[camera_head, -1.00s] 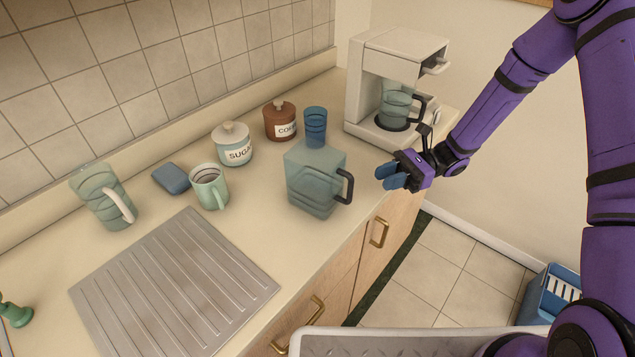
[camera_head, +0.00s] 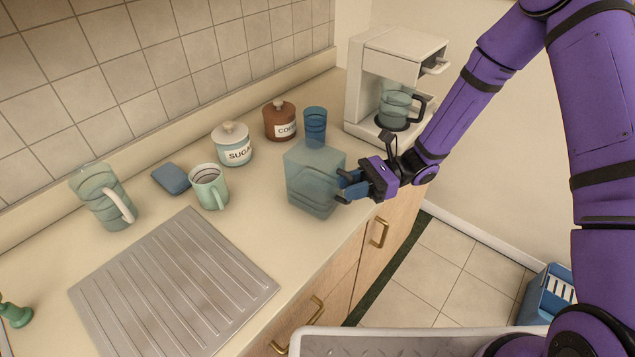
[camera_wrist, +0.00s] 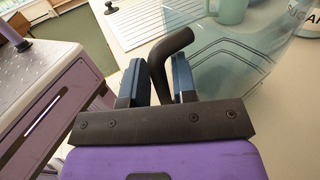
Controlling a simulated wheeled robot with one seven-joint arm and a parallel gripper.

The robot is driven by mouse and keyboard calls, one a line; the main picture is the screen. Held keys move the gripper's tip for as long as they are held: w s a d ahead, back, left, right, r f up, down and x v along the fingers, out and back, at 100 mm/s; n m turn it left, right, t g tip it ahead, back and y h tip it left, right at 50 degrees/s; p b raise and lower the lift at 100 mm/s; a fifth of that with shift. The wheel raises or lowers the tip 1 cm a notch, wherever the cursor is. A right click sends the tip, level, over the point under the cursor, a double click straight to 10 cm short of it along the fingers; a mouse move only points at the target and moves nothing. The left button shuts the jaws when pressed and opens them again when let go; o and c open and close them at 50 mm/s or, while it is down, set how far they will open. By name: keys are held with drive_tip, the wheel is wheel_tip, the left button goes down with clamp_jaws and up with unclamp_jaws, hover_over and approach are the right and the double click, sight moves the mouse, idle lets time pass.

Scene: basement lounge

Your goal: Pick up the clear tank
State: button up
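The clear tank (camera_head: 313,178) is a squarish, see-through blue-green vessel with a dark handle, upright on the counter. It also shows in the wrist view (camera_wrist: 235,60), at the right. My gripper (camera_head: 352,186) is at the tank's handle side. In the wrist view its two blue fingers (camera_wrist: 153,82) are apart, with the dark handle (camera_wrist: 172,48) between them. A gap shows between the handle and the left finger; the right finger lies close to the handle. In the head view my gripper hides most of the handle.
A blue tumbler (camera_head: 315,125) stands just behind the tank. Coffee (camera_head: 281,122) and sugar (camera_head: 233,147) canisters, a mug (camera_head: 209,187) and a pitcher (camera_head: 100,196) stand to the left. A coffee maker (camera_head: 402,55) stands behind my gripper. The counter in front of the tank is clear.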

clamp_jaws()
drive_tip(key=shift+r, duration=0.15)
